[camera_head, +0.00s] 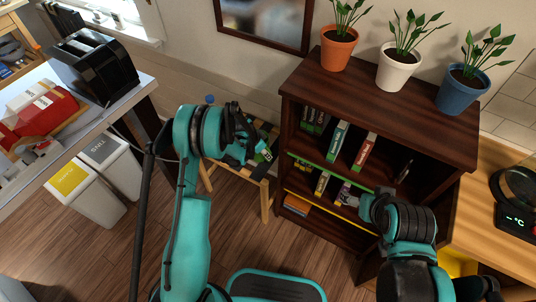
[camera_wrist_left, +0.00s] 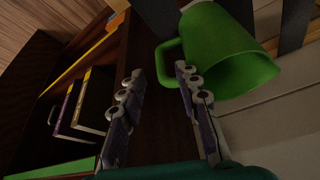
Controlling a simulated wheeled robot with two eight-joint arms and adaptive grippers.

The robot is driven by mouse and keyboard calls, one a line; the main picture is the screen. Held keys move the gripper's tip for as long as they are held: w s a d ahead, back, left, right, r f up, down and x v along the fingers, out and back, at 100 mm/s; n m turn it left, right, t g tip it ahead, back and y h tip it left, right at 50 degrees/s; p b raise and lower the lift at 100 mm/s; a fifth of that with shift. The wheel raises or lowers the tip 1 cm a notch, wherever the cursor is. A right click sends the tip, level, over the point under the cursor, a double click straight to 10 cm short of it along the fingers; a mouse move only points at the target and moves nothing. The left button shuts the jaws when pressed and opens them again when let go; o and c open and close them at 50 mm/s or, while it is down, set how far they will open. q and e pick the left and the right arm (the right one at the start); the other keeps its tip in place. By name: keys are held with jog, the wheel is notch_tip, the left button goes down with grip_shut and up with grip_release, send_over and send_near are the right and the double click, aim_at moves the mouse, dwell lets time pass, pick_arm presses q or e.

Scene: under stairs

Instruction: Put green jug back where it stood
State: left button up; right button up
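The green jug (camera_wrist_left: 222,50) shows in the left wrist view at the upper right, tilted, with its open mouth toward the lower right. Its handle (camera_wrist_left: 168,62) reaches left to between my left gripper's fingertips (camera_wrist_left: 160,72). The two fingers stand apart, and I see no clear grip on the handle. In the head view my left gripper (camera_head: 255,143) is over a small wooden stool beside the shelf. The jug is mostly hidden there; a small green patch by the fingers may be part of it. My right arm is at the lower right, but its gripper fingers do not show.
A dark wooden shelf (camera_head: 387,100) holds books and bears three potted plants. The stool (camera_head: 264,197) stands left of it. A table (camera_head: 150,82) with a black toaster (camera_head: 95,65) and two bins (camera_head: 112,165) are at left. A wooden counter (camera_head: 500,205) is at right.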

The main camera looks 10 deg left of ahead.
pick_arm(q)
jog(key=s+a+r+n, duration=0.1)
jog(key=s+r, duration=0.3)
jog(key=r, duration=0.5)
jog(key=s+r+n+t+y+p, duration=0.1)
jog(key=s+r, duration=0.2)
jog(key=r, duration=0.5)
jog(key=s+a+r+n, duration=0.15)
jog(key=s+r, duration=0.25)
jog(key=r, duration=0.5)
jog(key=s+r+n+t+y, duration=0.1)
jog(key=s+r+n, duration=0.1)
jog(key=s, duration=0.8)
jog(key=s+a+r+n+t+y, duration=0.1)
jog(key=s+r+n, duration=0.2)
jog(key=s, duration=0.7)
jog(key=shift+r+t, duration=0.3)
jog(key=shift+r, duration=0.4)
jog(key=shift+s+a, duration=0.1)
